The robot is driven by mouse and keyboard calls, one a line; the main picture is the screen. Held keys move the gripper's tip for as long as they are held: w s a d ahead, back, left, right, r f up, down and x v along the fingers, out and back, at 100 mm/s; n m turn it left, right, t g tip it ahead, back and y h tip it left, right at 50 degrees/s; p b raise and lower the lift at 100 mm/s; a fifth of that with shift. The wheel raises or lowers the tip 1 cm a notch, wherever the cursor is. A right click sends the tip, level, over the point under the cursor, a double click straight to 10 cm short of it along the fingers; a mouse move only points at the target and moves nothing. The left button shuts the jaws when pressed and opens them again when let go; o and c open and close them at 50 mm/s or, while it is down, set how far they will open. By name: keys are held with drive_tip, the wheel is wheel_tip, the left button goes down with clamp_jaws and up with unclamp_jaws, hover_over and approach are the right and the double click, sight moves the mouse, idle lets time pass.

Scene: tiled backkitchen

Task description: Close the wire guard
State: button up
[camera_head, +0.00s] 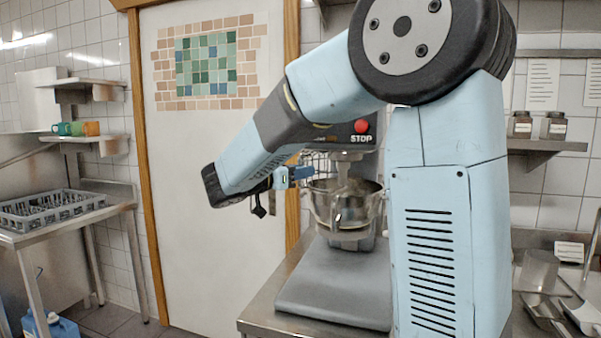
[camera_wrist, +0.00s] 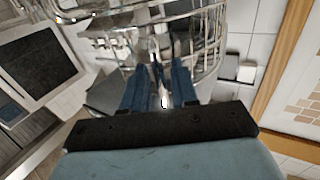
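The wire guard (camera_head: 318,163) is a cage of thin metal bars on the mixer (camera_head: 362,160), above its steel bowl (camera_head: 345,208). In the wrist view the guard (camera_wrist: 205,42) spans the top middle as curved bars, close in front of my fingers. My gripper (camera_head: 308,173) is at the guard's left side in the head view. In the wrist view my gripper (camera_wrist: 161,62) shows two blue fingers with a narrow gap between them. The fingertips overlap the bars in the picture; I cannot tell whether they touch a bar. My arm hides part of the mixer.
A red stop button (camera_head: 361,126) sits on the mixer's front. The mixer stands on a steel table (camera_head: 262,318). A white door (camera_head: 215,240) is behind my arm. A rack on a side table (camera_head: 50,208) stands left. Jars (camera_head: 520,125) and scoops (camera_head: 583,312) are right.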

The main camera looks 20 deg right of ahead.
clamp_jaws()
drive_tip(key=shift+d, duration=0.15)
drive_tip(key=shift+a, duration=0.2)
drive_tip(key=shift+s, duration=0.2)
